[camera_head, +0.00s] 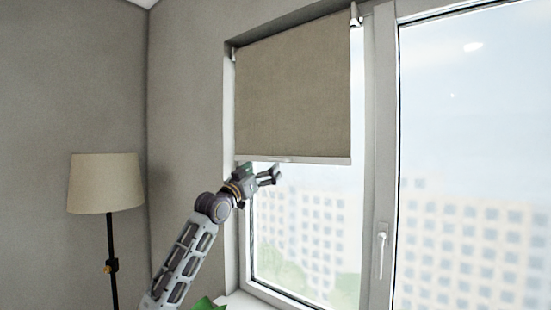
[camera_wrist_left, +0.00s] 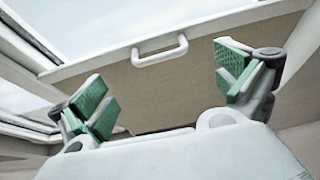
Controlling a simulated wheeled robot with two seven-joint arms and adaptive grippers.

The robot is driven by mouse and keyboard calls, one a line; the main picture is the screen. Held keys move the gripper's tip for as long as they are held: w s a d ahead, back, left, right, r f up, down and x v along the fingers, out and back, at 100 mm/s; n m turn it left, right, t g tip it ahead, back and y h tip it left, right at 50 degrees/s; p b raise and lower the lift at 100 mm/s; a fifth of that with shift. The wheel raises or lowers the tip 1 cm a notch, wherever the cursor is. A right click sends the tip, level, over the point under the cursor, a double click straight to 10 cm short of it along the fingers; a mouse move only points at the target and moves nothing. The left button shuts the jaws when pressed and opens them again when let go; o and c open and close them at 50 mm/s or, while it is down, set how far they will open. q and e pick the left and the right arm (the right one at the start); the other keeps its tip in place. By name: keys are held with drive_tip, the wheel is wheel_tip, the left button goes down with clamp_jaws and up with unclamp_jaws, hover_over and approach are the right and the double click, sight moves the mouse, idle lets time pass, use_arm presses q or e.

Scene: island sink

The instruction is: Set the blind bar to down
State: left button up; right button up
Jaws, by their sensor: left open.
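The blind (camera_head: 295,90) is a beige fabric panel that covers roughly the upper half of the left window pane. The white blind bar (camera_head: 315,160) runs along its lower edge. In the left wrist view the bar (camera_wrist_left: 100,60) crosses the picture, with a white loop handle (camera_wrist_left: 160,50) on it. My left gripper (camera_head: 274,174) is just below the bar, near its left part. In the left wrist view its green-padded fingers (camera_wrist_left: 165,85) are spread wide, with the handle showing between and beyond them. Nothing is held. My right gripper is not in view.
The window frame has a white handle (camera_head: 381,250) on the middle post. A floor lamp (camera_head: 105,185) stands at the left against the wall. A green leaf (camera_head: 208,303) shows at the bottom near the sill. The glass below the bar is clear.

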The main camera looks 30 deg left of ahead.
sight(276, 160)
use_arm(q)
drive_tip(key=p+x, duration=0.2)
drive_tip(key=x, duration=0.4)
drive_tip(key=shift+r, duration=0.1)
drive_tip(key=shift+p+x, duration=0.5)
drive_tip(key=shift+x, duration=0.3)
drive_tip(key=c, duration=1.4)
drive_tip(key=shift+o, duration=0.2)
drive_tip(key=shift+f, duration=0.25)
